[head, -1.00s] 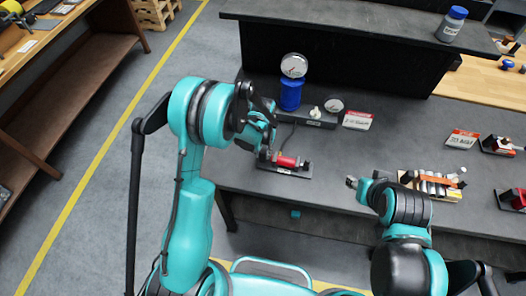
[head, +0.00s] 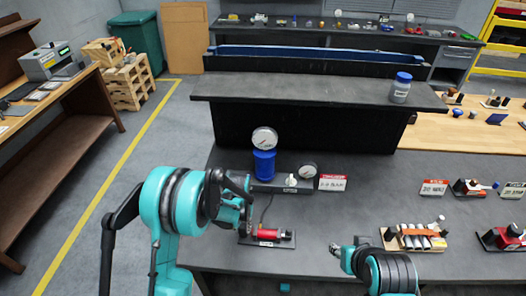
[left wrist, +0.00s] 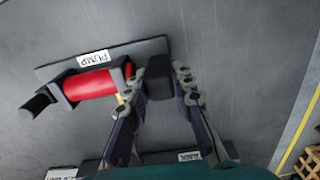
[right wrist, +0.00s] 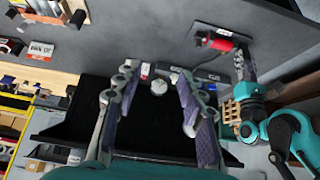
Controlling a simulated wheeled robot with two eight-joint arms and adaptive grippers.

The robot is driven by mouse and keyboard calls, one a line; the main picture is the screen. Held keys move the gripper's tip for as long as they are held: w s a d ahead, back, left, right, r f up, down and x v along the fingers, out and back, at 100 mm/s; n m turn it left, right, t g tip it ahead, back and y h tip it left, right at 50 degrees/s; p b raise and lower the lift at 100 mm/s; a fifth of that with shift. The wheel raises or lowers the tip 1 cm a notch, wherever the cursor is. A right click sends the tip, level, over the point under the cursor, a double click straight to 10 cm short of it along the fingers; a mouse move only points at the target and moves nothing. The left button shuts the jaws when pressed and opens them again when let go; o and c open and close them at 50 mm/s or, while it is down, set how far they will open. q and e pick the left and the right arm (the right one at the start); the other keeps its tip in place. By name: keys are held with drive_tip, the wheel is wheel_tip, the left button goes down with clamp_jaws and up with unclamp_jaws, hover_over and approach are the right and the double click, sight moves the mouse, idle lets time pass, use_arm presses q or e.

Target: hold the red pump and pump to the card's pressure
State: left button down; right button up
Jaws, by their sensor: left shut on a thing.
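The red pump (head: 275,237) lies on a dark base plate on the grey table. In the left wrist view the red barrel (left wrist: 92,85) sits by a PUMP label, with black parts at both ends. My left gripper (left wrist: 160,80) is shut on the black block at the pump's end. In the head view my left gripper (head: 243,222) is at the pump's left end, and its fingertips are partly hidden. My right gripper (right wrist: 158,98) is open and empty. A red-and-white card (head: 332,183) stands behind the pump; its writing is too small to read.
A round gauge (head: 264,138) tops a blue cylinder (head: 264,163) behind the pump. A white knob (head: 291,181) and a second gauge (head: 308,171) are beside it.

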drive_tip(key=shift+w, duration=0.1)
idle(0.5)
drive_tip(key=n+g, duration=0.7)
drive_tip(key=n, duration=0.8)
hover_over(290, 229)
wheel_tip(290, 229, down, 12)
wheel_tip(290, 229, down, 12)
drive_tip(key=shift+a+r, duration=0.15)
drive_tip(key=shift+r, duration=0.05)
clamp_jaws()
